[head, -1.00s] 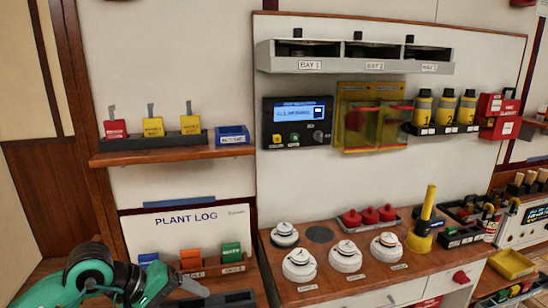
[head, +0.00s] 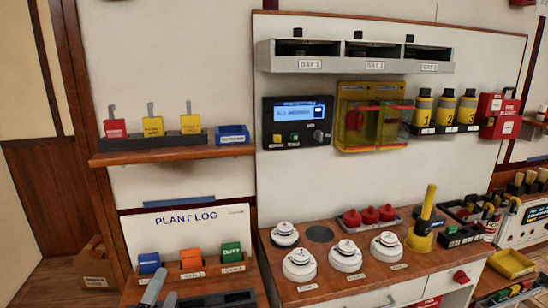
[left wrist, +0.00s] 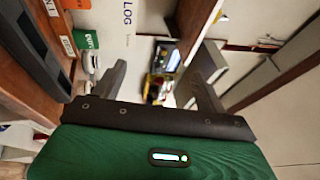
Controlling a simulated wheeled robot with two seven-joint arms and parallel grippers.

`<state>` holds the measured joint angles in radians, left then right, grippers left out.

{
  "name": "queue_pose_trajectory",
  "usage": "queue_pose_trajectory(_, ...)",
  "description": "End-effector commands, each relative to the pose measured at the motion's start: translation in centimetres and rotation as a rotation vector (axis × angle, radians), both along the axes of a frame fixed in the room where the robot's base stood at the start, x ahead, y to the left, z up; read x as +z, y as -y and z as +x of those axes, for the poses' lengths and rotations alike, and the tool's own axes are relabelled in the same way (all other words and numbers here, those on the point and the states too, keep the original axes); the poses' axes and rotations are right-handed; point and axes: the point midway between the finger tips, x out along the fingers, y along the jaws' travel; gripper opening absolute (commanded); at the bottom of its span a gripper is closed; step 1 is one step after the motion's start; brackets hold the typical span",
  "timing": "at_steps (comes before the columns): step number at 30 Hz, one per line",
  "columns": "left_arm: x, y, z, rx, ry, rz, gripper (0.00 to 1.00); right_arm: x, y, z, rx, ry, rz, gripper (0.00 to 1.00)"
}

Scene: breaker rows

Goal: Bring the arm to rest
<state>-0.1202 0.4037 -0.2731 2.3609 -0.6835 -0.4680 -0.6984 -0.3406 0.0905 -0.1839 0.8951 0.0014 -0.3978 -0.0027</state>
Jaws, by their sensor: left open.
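My left gripper (head: 162,286) shows only as grey fingertips at the bottom left of the head view, in front of the plant log shelf. In the left wrist view its two dark fingers (left wrist: 158,80) stand wide apart with nothing between them. The rest of my left arm is out of the head view. My right gripper is in neither view.
Blue, orange and green blocks (head: 191,258) stand on the lower left shelf close to the fingers. White round detectors (head: 299,265) sit on the wooden counter (head: 330,285). A cardboard box (head: 95,265) stands on the floor at left.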

Motion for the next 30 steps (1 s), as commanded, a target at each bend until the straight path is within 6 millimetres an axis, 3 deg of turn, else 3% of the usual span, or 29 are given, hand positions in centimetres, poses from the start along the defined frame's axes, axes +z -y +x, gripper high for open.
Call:
queue_pose_trajectory(1,-2.6,-1.1,-0.5,0.041,-0.115,-0.129,0.74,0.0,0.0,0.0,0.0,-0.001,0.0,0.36)
queue_pose_trajectory(5,-9.4,-3.3,-2.7,0.165,-0.403,-0.458,0.74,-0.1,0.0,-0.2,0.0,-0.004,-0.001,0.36)
queue_pose_trajectory(9,-16.6,-4.2,-7.3,0.328,-0.703,-0.778,0.74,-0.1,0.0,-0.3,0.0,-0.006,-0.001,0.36)
queue_pose_trajectory(12,-20.5,-4.1,-11.0,0.445,-0.88,-0.954,0.74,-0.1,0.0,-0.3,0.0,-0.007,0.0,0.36)
queue_pose_trajectory(18,-25.1,-2.9,-17.7,0.649,-1.139,-1.186,0.74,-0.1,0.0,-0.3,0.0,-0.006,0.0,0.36)
queue_pose_trajectory(24,-27.4,-1.4,-24.0,0.839,-1.345,-1.338,0.74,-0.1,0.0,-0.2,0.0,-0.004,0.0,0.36)
queue_pose_trajectory(30,-32.1,-1.3,-22.2,0.846,-1.351,-1.325,0.74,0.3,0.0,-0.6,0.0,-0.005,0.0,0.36)
